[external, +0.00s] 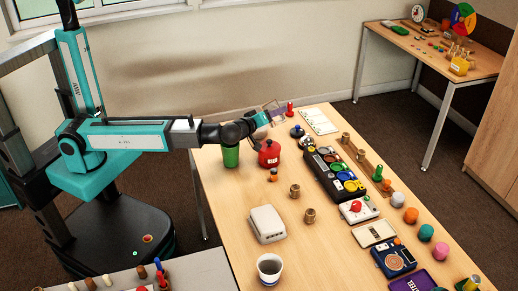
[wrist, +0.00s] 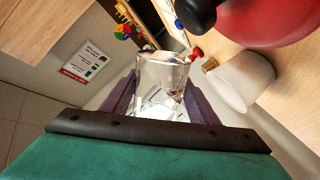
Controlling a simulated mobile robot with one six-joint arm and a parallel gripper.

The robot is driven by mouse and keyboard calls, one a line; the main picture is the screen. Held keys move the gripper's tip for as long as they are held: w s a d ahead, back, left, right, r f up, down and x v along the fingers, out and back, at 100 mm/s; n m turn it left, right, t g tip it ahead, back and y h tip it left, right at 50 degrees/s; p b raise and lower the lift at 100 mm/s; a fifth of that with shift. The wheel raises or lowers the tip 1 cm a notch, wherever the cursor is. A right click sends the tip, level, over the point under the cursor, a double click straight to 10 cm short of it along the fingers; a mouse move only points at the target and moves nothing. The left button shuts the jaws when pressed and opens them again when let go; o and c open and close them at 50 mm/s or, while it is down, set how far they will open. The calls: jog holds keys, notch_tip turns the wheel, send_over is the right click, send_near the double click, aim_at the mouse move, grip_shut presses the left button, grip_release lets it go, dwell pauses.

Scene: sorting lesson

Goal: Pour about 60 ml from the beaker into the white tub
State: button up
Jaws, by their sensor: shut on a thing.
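My gripper (external: 272,114) is shut on a clear glass beaker (wrist: 160,82), holding it above the far left end of the table. The beaker lies between the two dark jaws in the wrist view; its liquid level is hard to make out. In the wrist view a white tub (wrist: 243,80) is to the right of the beaker and apart from it, beside a red rounded vessel (wrist: 265,22). A white tub with a grey inside (external: 270,268) stands at the table's near edge in the external view. I cannot tell whether these are the same tub.
A white box (external: 267,224) and small brown weights (external: 309,215) are nearer. A dark tray with coloured discs (external: 335,173) lies to the right. Bare wood lies between them.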

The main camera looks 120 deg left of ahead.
jog(key=shift+f+n+p, duration=0.3)
jog(key=shift+n+p, duration=0.5)
jog(key=shift+p, duration=0.1)
jog(key=shift+r+n+h+p, duration=0.15)
jog(key=shift+n+h+p, duration=0.15)
jog(key=shift+p, duration=0.2)
jog(key=shift+r+n+t+p, duration=0.35)
jog(key=shift+n+t+p, duration=0.05)
jog(key=shift+p, duration=0.55)
jog(key=shift+s+f+n+t+h+p, duration=0.15)
jog(key=shift+f+n+t+h+p, duration=0.15)
jog(key=shift+n+p, duration=0.5)
jog(key=shift+f, duration=0.1)
jog(key=shift+s+a+f+b, duration=0.1)
jog(key=shift+s+f+b, duration=0.1)
jog(key=shift+b, duration=0.4)
jog(key=shift+s+a+r+b, duration=0.15)
jog(key=shift+s+r+b, duration=0.1)
jog(key=shift+b, duration=0.4)
jog(key=shift+r, duration=0.15)
jog(key=shift+s+n, duration=0.1)
jog(key=shift+n, duration=0.2)
